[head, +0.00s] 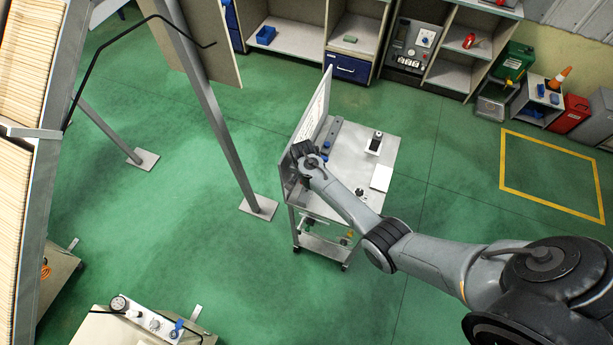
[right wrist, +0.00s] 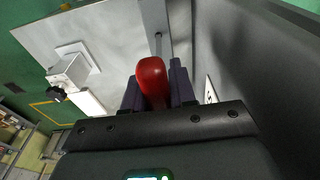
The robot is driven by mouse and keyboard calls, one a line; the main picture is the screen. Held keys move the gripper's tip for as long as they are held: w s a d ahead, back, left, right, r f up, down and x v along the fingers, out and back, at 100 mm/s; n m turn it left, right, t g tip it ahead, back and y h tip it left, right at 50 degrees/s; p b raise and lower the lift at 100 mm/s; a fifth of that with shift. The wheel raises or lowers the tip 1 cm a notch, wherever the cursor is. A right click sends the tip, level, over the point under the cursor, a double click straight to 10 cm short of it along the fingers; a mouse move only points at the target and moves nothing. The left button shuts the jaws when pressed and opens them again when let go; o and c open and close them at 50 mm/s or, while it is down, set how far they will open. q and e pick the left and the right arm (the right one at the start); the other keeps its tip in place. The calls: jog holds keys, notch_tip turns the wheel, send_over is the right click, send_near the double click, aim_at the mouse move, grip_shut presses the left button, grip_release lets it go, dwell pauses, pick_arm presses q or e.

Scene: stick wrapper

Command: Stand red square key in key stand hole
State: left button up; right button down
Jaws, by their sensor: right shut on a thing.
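My right gripper (right wrist: 155,88) is shut on a red key (right wrist: 151,80), whose rounded red head stands up between the dark fingers in the right wrist view. The key's lower part is hidden by the gripper. In the head view my right gripper (head: 305,155) is at the left side of a small metal cart, close to its upright panel, and hides the key. A grey bar (head: 334,134) with a blue piece lies along the panel; I cannot tell whether it is the key stand. No stand hole shows clearly. My left gripper is not in view.
The cart top (head: 350,160) holds a white block with a black knob (head: 375,144), also in the right wrist view (right wrist: 68,75), a white plate (head: 381,178) and a small dark object (head: 359,191). The upright panel (head: 316,108) borders the cart's left side.

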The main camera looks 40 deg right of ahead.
jog(key=shift+f, duration=0.2)
dwell(0.4)
jog(key=shift+f, duration=0.15)
jog(key=shift+f+b, duration=0.6)
jog(key=shift+f, duration=0.05)
dwell(0.4)
jog(key=shift+f, duration=0.3)
dwell(0.3)
jog(key=shift+f+b, duration=0.5)
jog(key=shift+b, duration=0.1)
jog(key=shift+f+b, duration=0.3)
jog(key=shift+f, duration=0.15)
dwell(0.5)
jog(key=c, duration=0.8)
grip_release()
jog(key=shift+c, duration=0.2)
